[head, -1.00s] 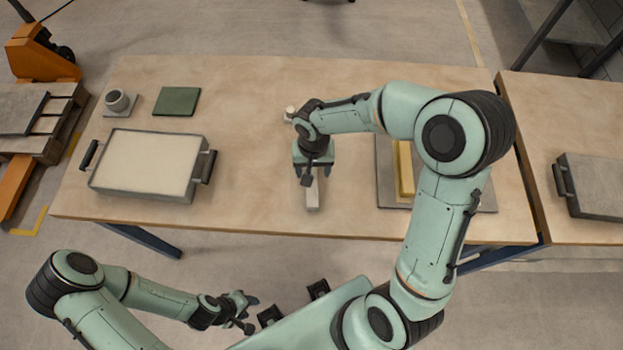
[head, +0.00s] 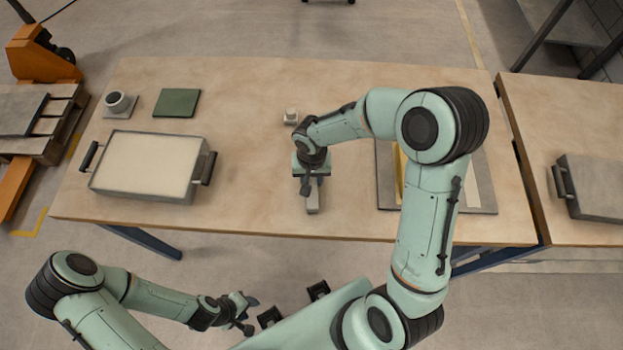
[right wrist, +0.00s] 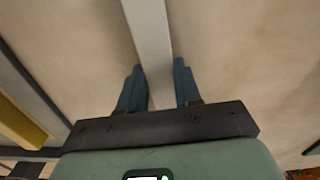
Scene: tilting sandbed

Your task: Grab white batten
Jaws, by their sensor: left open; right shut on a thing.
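In the right wrist view the batten (right wrist: 149,35) runs between the two dark blue fingers (right wrist: 158,88). I cannot tell whether it is clear of the table. My left gripper (head: 246,311) is open and empty, in front of the table.
A grey board (head: 487,199) with a yellow bar (head: 399,175) and a pale strip (head: 471,182) lies right, partly behind my right arm.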

